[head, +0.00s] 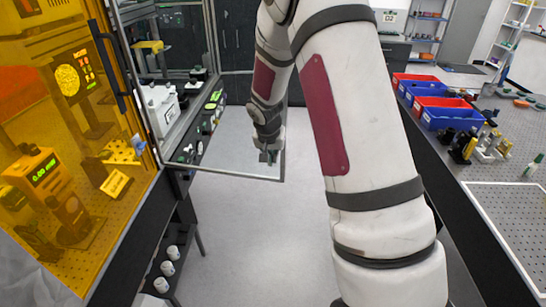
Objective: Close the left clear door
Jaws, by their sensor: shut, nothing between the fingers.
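The clear door (225,160) stands swung out from the enclosure on the left, over the aisle. Its thin grey frame shows along the bottom and up the right side. My gripper (268,156) is shut and empty, pointing down near the door's free right edge, a little above the bottom rail. I cannot tell whether it touches the door or on which side of the pane it is. My arm hides the upper part of the door's free edge.
An amber panel (75,180) with a dark handle (108,65) fills the left. Instruments stand inside the open enclosure. A right-hand bench holds red and blue bins (450,117) and small optics. The grey floor (250,240) between is clear.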

